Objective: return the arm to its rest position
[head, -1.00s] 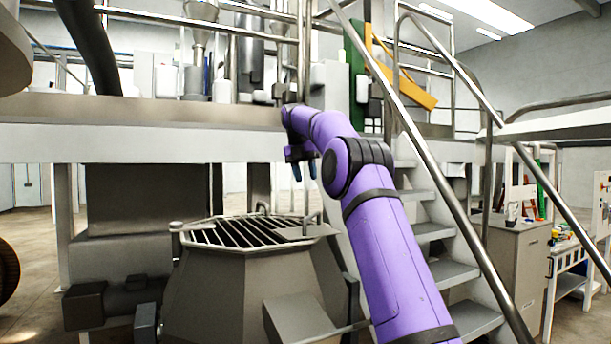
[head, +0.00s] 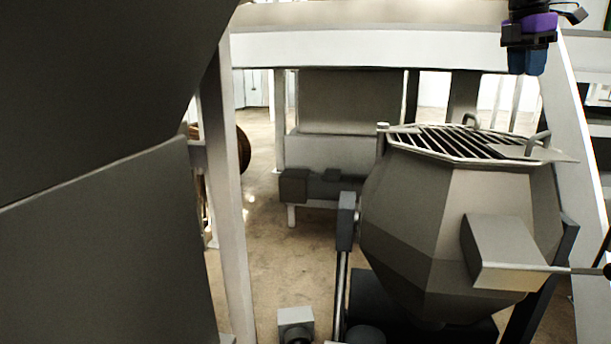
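My gripper (head: 526,60) shows at the top right of the head view, pointing down with dark blue fingertips. It is above and behind the grated hopper (head: 450,200) as seen in the picture, apart from it, with nothing visible in it. The fingertips appear close together, but the gap between them is too small to judge. A small purple part of my wrist shows just above the fingers. The rest of my arm is out of the picture.
A large dark grey panel (head: 100,240) fills the left side, close by. A white post (head: 228,180) stands beside it. The platform edge (head: 380,50) runs across the top. A stair side (head: 575,130) is at the right. Bare floor (head: 265,260) shows between post and hopper.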

